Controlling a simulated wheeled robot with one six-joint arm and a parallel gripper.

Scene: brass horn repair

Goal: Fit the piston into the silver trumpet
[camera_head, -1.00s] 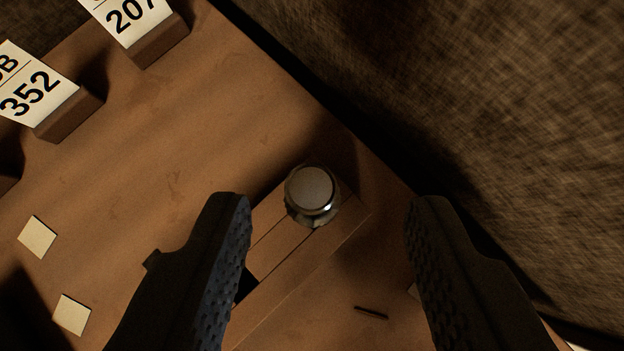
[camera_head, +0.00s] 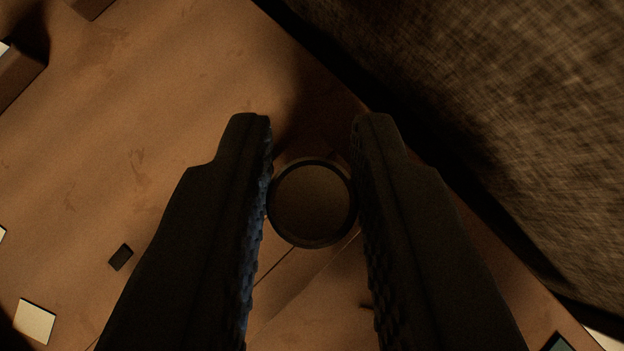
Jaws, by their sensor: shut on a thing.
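The piston (camera_head: 311,204) shows end-on as a round, dark disc with a darker rim. My gripper (camera_head: 313,122) is shut on it, with one ridged black finger on each side. The piston is above or in a wooden block (camera_head: 285,265) on the bench; I cannot tell whether it is still seated there. My fingers and the piston hide much of the block. The silver trumpet is not in view.
The wooden bench top (camera_head: 150,120) is mostly clear on the left. A pale square (camera_head: 35,320) and a small dark piece (camera_head: 120,257) lie there. The bench edge runs diagonally, with a dark textured surface (camera_head: 500,120) beyond it.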

